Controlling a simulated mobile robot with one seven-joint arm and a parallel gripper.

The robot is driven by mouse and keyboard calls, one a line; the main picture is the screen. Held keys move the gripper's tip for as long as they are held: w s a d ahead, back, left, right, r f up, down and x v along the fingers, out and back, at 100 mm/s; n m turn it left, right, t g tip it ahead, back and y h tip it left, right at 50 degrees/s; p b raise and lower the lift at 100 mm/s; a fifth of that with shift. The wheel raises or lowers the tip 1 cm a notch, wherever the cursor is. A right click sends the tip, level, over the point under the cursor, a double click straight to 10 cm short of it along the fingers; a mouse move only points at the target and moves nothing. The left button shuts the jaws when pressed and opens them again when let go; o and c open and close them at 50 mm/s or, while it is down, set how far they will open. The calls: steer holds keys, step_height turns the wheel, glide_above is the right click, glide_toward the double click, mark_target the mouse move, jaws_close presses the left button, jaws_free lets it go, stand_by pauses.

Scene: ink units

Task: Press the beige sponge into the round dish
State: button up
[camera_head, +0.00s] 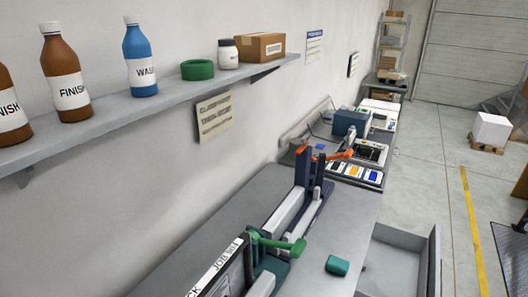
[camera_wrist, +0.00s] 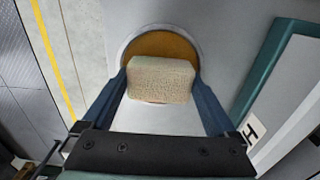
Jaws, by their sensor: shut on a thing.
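The beige sponge (camera_wrist: 160,80) is a speckled block in the wrist view, held between the two blue fingers of my gripper (camera_wrist: 161,84). My gripper is shut on it. The round dish (camera_wrist: 160,43) lies beyond the sponge, with an amber-brown inside and a thin pale rim. The sponge covers the dish's middle and lower part. I cannot tell whether the sponge touches the dish or hangs above it. I cannot make out the sponge, the dish or my gripper in the head view.
A green-edged panel (camera_wrist: 278,75) stands right of the dish in the wrist view. In the head view, a grey bench (camera_head: 338,222) holds a green lever (camera_head: 280,243), a dark upright fixture (camera_head: 304,185) and a teal block (camera_head: 337,265). A shelf (camera_head: 180,98) with bottles runs along the wall.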

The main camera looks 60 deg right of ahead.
steer(key=shift+s, duration=0.1)
step_height(320, 180, up, 7)
steer(key=p, duration=0.7)
steer(key=shift+p, duration=0.35)
stand_by(0.8)
